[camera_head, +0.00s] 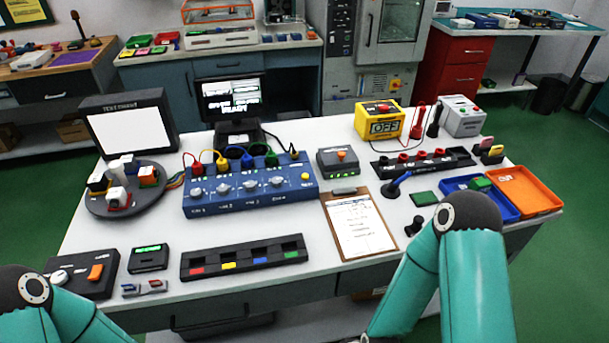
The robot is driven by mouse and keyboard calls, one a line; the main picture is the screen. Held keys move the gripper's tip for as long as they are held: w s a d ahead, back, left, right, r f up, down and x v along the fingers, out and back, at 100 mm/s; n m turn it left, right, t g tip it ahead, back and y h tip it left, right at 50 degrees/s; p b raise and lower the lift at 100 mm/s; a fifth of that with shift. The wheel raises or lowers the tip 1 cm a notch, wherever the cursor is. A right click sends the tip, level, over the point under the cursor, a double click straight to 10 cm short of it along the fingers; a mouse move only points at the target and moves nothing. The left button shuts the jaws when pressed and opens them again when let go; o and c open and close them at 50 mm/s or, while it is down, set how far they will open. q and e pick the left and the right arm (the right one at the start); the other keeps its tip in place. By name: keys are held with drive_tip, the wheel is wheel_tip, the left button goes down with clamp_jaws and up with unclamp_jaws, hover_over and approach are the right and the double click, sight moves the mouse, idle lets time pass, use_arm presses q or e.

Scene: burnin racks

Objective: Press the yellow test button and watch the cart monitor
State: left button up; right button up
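A blue test box (250,206) with several knobs and coloured cable plugs stands on the white table. A round yellow button (305,177) sits at the right end of its top face. A black monitor (232,98) on a stand rises behind the box. Its screen is lit with white text on black, too small to read surely. My teal arms show at the lower left and lower right. Neither gripper is visible, and nothing of mine is seen touching the button.
A dark box with an orange button (340,162) and a clipboard (359,226) lie right of the blue box. A black slotted tray (245,258) lies in front. A white-faced panel (130,130) and round holder (127,203) stand left. Bare tabletop separates box and slotted tray.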

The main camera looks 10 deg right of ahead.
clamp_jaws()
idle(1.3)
